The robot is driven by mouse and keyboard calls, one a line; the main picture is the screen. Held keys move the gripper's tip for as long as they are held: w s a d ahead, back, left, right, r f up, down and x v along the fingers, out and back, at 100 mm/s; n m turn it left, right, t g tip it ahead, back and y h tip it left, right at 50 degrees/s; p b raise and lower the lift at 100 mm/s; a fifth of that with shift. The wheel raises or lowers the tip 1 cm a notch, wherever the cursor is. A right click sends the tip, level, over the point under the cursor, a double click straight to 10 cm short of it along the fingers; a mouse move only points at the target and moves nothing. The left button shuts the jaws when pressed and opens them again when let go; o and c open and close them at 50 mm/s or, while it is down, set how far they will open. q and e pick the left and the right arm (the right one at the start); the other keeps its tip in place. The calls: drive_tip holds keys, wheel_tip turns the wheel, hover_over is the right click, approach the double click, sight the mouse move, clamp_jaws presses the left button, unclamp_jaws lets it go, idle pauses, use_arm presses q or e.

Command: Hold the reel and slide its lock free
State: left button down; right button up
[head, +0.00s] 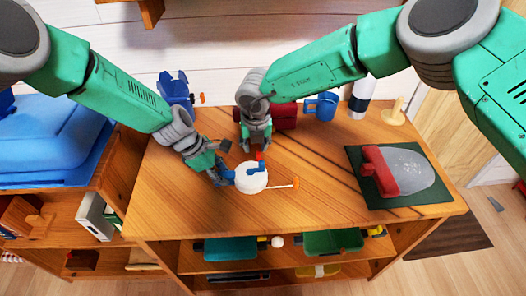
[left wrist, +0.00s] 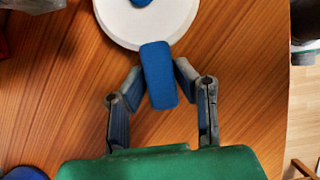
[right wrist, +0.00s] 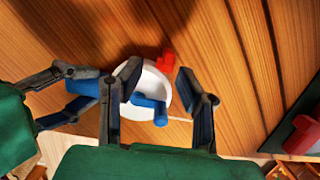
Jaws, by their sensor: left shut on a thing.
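The reel (head: 250,180) is a white round disc lying on the wooden table top, with a blue crank on its face and a blue handle (left wrist: 158,76) sticking out of its side. A red lock (right wrist: 166,61) stands at its far edge. An orange-tipped line (head: 284,186) comes out at its right. My left gripper (head: 226,168) is shut on the blue handle from the left. My right gripper (right wrist: 160,80) is open and empty above the reel, its fingers apart, with the reel and red lock showing between and beyond them. In the head view it hangs just behind the red lock.
A blue vise-like thing (head: 175,88), a dark red box (head: 282,115), a blue mug (head: 322,104) and a white-and-navy cylinder (head: 361,94) stand along the back. A dark green mat (head: 435,196) with a red-and-grey object (head: 408,172) lies right. The front table top is clear.

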drive_tip(key=shift+x, duration=2.5)
drive_tip(key=shift+d, duration=0.1)
